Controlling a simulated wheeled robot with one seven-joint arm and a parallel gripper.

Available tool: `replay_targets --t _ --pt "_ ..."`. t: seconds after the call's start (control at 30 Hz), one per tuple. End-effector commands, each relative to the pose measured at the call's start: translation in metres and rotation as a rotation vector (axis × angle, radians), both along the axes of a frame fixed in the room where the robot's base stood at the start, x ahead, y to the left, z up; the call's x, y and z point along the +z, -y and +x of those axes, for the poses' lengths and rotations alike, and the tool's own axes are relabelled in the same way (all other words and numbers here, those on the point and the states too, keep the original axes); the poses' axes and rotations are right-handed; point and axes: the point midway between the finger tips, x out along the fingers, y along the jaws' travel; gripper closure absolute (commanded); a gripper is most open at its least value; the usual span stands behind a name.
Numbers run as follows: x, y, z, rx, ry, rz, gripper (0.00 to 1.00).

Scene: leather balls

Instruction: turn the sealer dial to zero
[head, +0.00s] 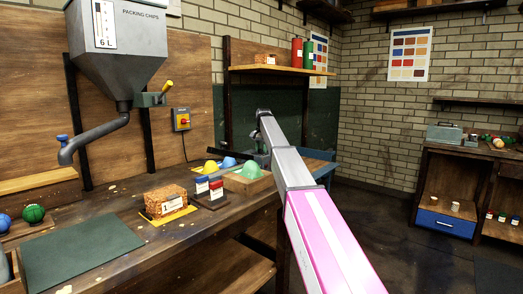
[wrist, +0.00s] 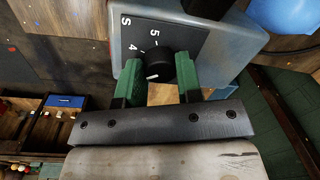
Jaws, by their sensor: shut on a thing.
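The sealer (wrist: 200,35) is a grey box with a dark label plate, seen close up in the wrist view. Its dial (wrist: 155,62) is a round black knob with a white pointer mark on its lower left edge. In the head view my arm reaches to the far end of the workbench, and the dial cannot be made out there.
A grey hopper (head: 118,50) hangs above left. Open floor lies right of my arm.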

Motion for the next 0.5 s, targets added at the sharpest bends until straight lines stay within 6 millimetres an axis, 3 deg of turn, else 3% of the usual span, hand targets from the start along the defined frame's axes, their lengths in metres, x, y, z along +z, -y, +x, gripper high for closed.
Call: replay_targets --t 0.5 --pt "0.0006 -0.0004 0.0013 0.425 0.000 0.001 0.91"
